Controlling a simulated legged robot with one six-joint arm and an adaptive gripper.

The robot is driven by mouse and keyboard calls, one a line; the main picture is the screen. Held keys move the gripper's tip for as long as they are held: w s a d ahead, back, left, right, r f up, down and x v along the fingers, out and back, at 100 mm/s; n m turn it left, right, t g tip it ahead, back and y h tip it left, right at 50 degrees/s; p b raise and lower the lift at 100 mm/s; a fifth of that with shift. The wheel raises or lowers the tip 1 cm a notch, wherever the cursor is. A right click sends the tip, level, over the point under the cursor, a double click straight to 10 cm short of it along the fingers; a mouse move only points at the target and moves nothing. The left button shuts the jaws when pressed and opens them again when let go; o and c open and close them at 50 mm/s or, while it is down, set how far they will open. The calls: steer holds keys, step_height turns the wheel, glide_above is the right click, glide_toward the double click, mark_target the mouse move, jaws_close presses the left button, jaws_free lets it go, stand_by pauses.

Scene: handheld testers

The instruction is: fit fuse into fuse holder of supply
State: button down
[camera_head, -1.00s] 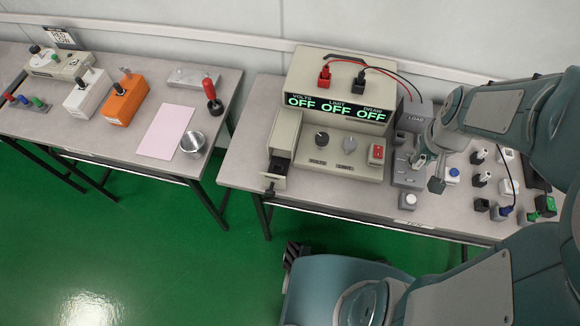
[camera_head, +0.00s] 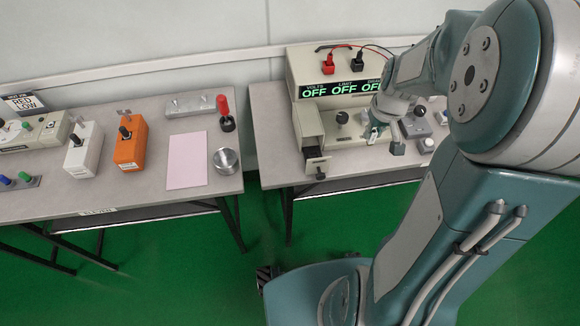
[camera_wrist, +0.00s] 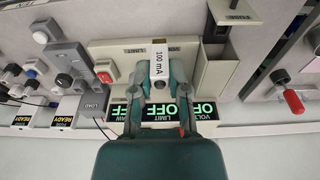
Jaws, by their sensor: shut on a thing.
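My gripper (camera_wrist: 158,75) is shut on a small white fuse (camera_wrist: 158,66) labelled "100 mA", held between its fingertips in the wrist view. In the head view my gripper (camera_head: 385,141) hangs over the right front of the beige supply (camera_head: 335,105), whose displays read OFF. The supply also shows below the fuse in the wrist view (camera_wrist: 106,85). The fuse holder (camera_head: 317,164), a drawer-like part with a dark opening, sticks out at the supply's front left. It shows at the upper right of the wrist view (camera_wrist: 235,18), apart from the fuse.
Red and black plugs (camera_head: 328,67) stand on top of the supply. A left table (camera_head: 110,195) holds an orange box (camera_head: 130,145), a white box (camera_head: 85,150), a pink sheet (camera_head: 187,160) and a metal cup (camera_head: 227,160). A gap separates the tables. My arm hides much of the right table.

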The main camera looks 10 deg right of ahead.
steer(key=shift+a, duration=0.15)
steer(key=w+a+f, duration=0.2)
steer(key=a+f, duration=0.1)
steer(key=w+a+f, duration=0.2)
steer(key=a, duration=0.2)
steer(key=w+a+f, duration=0.2)
steer(key=a+f, duration=0.1)
steer(key=a, duration=0.1)
steer(key=shift+a+f, duration=0.1)
steer(key=shift+f, duration=0.2)
steer(key=shift+w+f, duration=0.3)
steer(key=shift+f, duration=0.3)
steer(key=shift+d+f, duration=0.25)
steer(key=shift+f, duration=1.35)
steer(key=shift+a+f, duration=0.1)
steer(key=shift+a, duration=0.3)
steer(key=c, duration=0.6)
jaws_free()
steer(key=shift+a, duration=0.1)
steer(key=shift+d, duration=0.25)
